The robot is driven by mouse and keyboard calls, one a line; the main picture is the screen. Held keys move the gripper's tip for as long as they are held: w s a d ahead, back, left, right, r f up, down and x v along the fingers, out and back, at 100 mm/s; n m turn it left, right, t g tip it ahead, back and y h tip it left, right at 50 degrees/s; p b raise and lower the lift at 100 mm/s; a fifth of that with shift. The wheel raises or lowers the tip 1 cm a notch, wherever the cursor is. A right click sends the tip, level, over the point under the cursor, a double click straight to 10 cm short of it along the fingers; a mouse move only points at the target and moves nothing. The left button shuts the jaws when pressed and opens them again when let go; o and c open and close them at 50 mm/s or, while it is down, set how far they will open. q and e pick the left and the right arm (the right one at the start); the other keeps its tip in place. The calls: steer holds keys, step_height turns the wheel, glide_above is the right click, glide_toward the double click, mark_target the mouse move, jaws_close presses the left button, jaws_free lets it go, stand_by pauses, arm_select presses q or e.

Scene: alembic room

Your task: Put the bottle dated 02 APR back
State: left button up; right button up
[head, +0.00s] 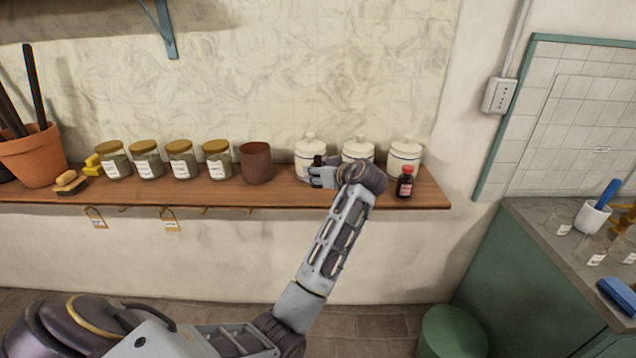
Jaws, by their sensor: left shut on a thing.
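My left gripper (318,176) is above or at the wooden shelf (215,192), in front of the leftmost white lidded jar. It is shut on a small dark-topped thing, likely a bottle (318,160); the gripper hides most of it, and no date can be read. A small dark red bottle (405,186) with a red cap and a pale label stands upright near the shelf's right end, right of my left wrist. Its label is too small to read. My right gripper is not in view.
Three white lidded jars (311,146) stand at the back of the shelf. A brown cup (256,164) and several gold-lidded jars (216,161) stand left of my gripper. A terracotta pot (34,158) is at far left. A counter (540,225) stands at right.

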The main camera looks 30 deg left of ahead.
arm_select(q)
steer(key=shift+f, duration=1.8)
steer(key=shift+f, duration=0.15)
steer(key=o, duration=1.1)
